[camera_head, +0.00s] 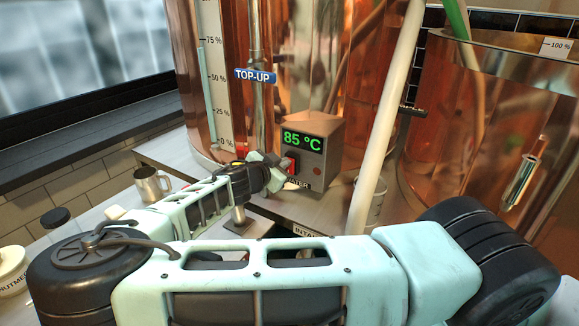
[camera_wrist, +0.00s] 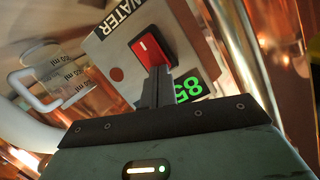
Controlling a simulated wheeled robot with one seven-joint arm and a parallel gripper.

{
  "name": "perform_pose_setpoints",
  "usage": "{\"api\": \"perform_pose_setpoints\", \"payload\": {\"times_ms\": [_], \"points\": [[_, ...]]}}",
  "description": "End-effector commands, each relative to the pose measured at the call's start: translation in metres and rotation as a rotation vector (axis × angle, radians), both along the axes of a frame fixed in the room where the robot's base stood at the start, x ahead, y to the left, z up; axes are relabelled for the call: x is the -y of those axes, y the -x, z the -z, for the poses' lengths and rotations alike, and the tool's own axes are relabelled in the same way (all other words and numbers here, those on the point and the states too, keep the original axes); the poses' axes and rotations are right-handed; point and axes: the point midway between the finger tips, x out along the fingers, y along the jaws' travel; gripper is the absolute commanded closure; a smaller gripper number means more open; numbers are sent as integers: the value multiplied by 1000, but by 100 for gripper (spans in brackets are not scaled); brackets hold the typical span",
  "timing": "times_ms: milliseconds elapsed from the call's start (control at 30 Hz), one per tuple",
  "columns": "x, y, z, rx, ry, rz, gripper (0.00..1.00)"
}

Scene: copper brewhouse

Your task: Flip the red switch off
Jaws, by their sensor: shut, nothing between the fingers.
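In the wrist view the red switch (camera_wrist: 148,48) is a rocker with a white line mark in a dark frame, beside the "WATER" label (camera_wrist: 116,18). My gripper (camera_head: 284,184) is shut and empty, right in front of the box. In the wrist view my shut fingertips (camera_wrist: 158,72) overlap one end of the switch; I cannot tell if they touch it. The fingers partly cover the display.
A copper vessel (camera_head: 290,60) with a "TOP-UP" sign (camera_head: 255,76) rises behind the box. A pale slanted pole (camera_head: 385,120) stands close right of it.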

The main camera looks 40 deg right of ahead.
Motion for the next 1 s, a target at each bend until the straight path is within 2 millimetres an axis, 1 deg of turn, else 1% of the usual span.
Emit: {"api": "perform_pose_setpoints", "payload": {"times_ms": [133, 200, 600, 700, 800, 1000], "points": [[0, 0, 1, -1, -1, -1, 100], [-3, 1, 1, -1, 0, -2, 100], [-45, 15, 1, 1, 0, -3, 100], [-52, 19, 0, 0, 0, -1, 100], [-56, 20, 0, 0, 0, 0, 100], [-56, 20, 0, 0, 0, 0, 100]]}}
